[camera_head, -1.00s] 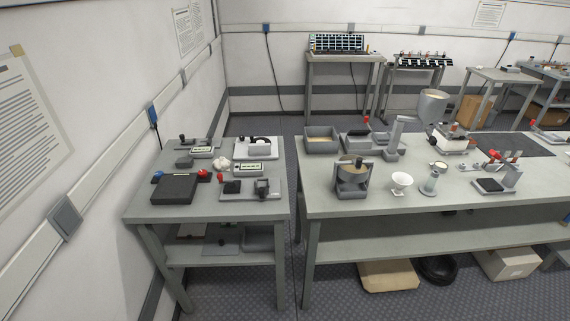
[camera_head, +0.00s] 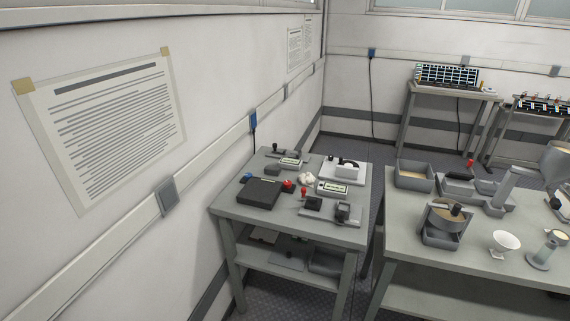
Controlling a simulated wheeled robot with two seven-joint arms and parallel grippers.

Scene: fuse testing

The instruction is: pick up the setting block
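Neither of my grippers shows in the head view. I cannot tell for sure which object is the setting block. On the small grey table (camera_head: 275,217) at centre, a small dark block (camera_head: 313,203) sits on a grey plate near the front right. Beside it on the plate is a dark-topped device (camera_head: 345,212). A flat black box (camera_head: 258,192) lies at the left of the table. Small display units (camera_head: 331,188) and a white-and-black device (camera_head: 347,170) stand further back.
A second grey table (camera_head: 400,237) at right bears an open bin (camera_head: 414,177), a round-bowled device (camera_head: 442,222) and a white funnel (camera_head: 506,243). A gap separates the two tables. A wall with a posted sheet (camera_head: 107,125) runs along the left.

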